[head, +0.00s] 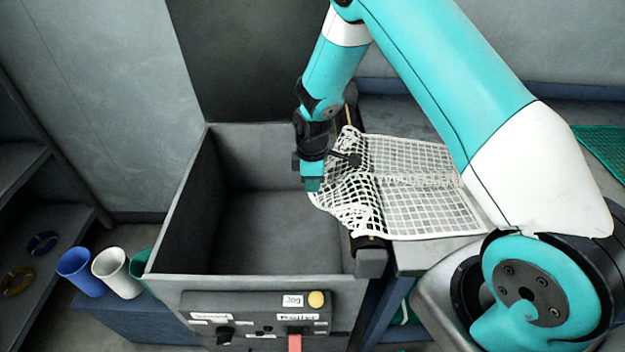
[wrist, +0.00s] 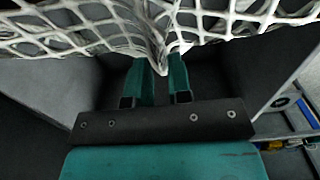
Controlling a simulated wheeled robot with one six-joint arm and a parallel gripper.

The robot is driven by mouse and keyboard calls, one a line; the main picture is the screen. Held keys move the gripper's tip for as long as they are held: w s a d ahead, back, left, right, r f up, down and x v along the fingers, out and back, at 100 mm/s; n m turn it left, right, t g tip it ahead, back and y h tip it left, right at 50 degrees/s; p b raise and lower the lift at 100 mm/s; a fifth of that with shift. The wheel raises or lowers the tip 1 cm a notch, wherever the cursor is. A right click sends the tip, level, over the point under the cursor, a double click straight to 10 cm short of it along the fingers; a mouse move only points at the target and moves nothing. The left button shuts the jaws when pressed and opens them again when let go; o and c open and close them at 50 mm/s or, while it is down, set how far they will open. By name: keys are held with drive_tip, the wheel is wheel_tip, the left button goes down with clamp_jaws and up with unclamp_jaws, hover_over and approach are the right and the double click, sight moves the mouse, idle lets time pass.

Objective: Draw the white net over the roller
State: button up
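The white net (head: 415,180) lies flat on the grey table, and its left part is wrinkled and passes across the dark roller (head: 370,243) at the right edge of the bin (head: 215,200). The net's middle hides most of the roller; only its two ends show. My gripper (head: 313,184) is over the bin, just left of the roller. In the wrist view the net (wrist: 240,22) gathers to a point between the two teal fingers of my gripper (wrist: 162,70), which are shut on its edge. The bin below looks empty.
A control panel (head: 258,317) with knobs, a yellow button and a red lever is on the bin's front. Blue (head: 80,271) and white (head: 117,272) cups stand at left beside a partly hidden green one. A green net (head: 603,148) lies at far right.

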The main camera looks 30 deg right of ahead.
drive_tip(key=o, duration=1.4)
wheel_tip(320, 180, up, 6)
drive_tip(key=p, duration=0.4)
drive_tip(key=shift+f, duration=0.25)
wheel_tip(320, 180, up, 17)
drive_tip(key=b, duration=0.2)
drive_tip(key=s+a+r+m+y, duration=0.1)
drive_tip(key=s+a+r+m, duration=0.1)
drive_tip(key=s, duration=0.7)
drive_tip(key=s+a+r+m+y, duration=0.1)
drive_tip(key=s+a+r, duration=0.3)
drive_tip(key=s, duration=0.5)
drive_tip(key=s+a+r+m+y, duration=0.2)
drive_tip(key=s+a, duration=0.3)
drive_tip(key=s, duration=0.5)
drive_tip(key=shift+a+r+m, duration=0.2)
drive_tip(key=shift+r+m, duration=0.2)
drive_tip(key=shift+r, duration=0.4)
